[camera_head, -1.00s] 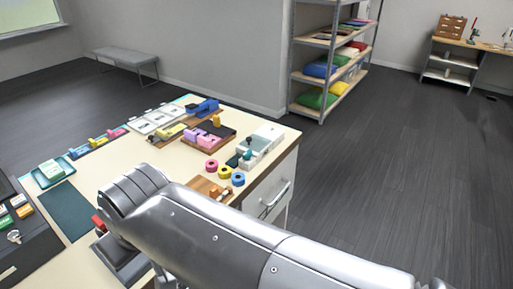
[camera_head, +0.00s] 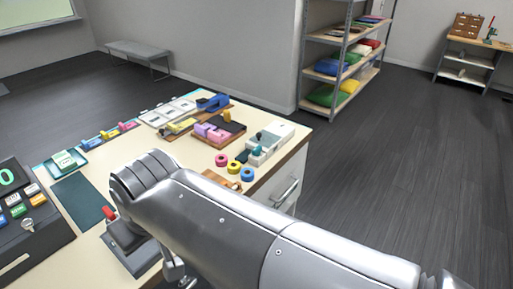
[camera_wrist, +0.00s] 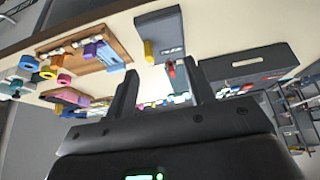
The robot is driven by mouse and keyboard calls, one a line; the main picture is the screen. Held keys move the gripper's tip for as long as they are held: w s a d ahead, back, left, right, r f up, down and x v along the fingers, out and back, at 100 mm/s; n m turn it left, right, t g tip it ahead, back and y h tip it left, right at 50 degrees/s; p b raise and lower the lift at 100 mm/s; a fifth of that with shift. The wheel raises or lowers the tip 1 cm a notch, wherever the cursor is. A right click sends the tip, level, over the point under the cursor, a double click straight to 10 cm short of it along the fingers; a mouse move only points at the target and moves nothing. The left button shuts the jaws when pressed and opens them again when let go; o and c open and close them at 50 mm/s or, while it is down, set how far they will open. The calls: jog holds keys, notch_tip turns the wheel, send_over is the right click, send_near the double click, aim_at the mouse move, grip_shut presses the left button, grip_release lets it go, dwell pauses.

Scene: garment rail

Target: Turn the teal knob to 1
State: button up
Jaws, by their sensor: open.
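I cannot pick out a teal knob for sure. In the head view a small teal part (camera_head: 256,150) stands at the white device (camera_head: 277,137) near the table's right edge; it is too small to show a setting or numbers. My gripper (camera_wrist: 158,75) is open and empty in the wrist view. A grey box (camera_wrist: 173,26) with a yellow part (camera_wrist: 149,52) lies beyond its fingertips, and a small red part (camera_wrist: 171,68) shows between the fingers. In the head view my arm hides the gripper and part of the table.
A cash register (camera_head: 28,218) stands at the left of the table. A grey block with a red part (camera_head: 109,212) is close beside my arm. Coloured rolls (camera_head: 221,160) and a stapler (camera_head: 213,103) lie farther back. A drawer handle (camera_head: 286,193) sticks out at the right. Floor is clear there.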

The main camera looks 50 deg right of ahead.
jog(key=w+d+r+g, duration=0.1)
jog(key=w+d+r, duration=0.2)
jog(key=w+d, duration=0.45)
jog(key=g, duration=0.5)
send_over(257, 147)
notch_tip(257, 147, down, 6)
jog(key=r, duration=0.1)
notch_tip(257, 147, down, 10)
jog(key=shift+a+f, duration=0.1)
jog(key=shift+f, duration=0.15)
jog(key=shift+c, duration=0.2)
jog(key=c, duration=0.7)
jog(key=shift+o, duration=0.2)
